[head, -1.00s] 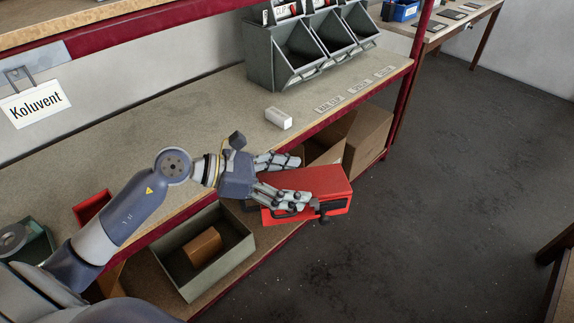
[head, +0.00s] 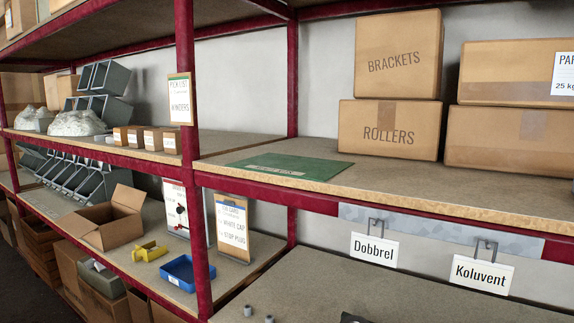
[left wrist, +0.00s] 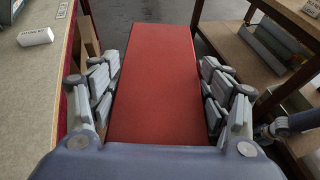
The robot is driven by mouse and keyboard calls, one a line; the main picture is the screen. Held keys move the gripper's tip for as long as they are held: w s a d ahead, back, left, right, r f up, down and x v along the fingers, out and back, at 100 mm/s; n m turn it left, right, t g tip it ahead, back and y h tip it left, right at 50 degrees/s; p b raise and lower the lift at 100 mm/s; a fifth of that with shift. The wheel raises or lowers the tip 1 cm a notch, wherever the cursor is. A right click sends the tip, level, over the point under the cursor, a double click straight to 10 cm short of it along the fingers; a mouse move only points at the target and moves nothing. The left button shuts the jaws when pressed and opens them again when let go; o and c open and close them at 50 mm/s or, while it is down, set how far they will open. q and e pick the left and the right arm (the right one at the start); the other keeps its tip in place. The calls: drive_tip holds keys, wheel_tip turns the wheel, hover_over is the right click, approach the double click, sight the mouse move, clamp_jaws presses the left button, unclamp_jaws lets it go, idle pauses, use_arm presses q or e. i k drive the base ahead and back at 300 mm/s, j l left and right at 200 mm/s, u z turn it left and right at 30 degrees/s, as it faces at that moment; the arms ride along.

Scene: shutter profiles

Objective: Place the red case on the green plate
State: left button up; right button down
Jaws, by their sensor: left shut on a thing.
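The red case (left wrist: 160,88) fills the middle of the left wrist view, a long flat box pointing away from my palm. My left gripper (left wrist: 162,95) is shut on it, with fingers on both its long sides. The case's underside is hidden. In the head view a flat green plate (head: 290,167) lies on the upper shelf, left of the cardboard boxes, with a small pale label on it. Nothing stands on the plate.
Boxes marked ROLLERS (head: 390,130) and BRACKETS (head: 398,55) stand right of the plate. A red upright (head: 186,90) stands left of it. The upper shelf (head: 400,182) is bare in front of the boxes. A small white box (left wrist: 36,37) sits on the surface beside the case.

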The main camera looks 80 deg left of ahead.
sight(293, 166)
drive_tip(key=i+j+u, duration=0.1)
drive_tip(key=u, duration=1.2)
drive_tip(key=i+j, duration=0.05)
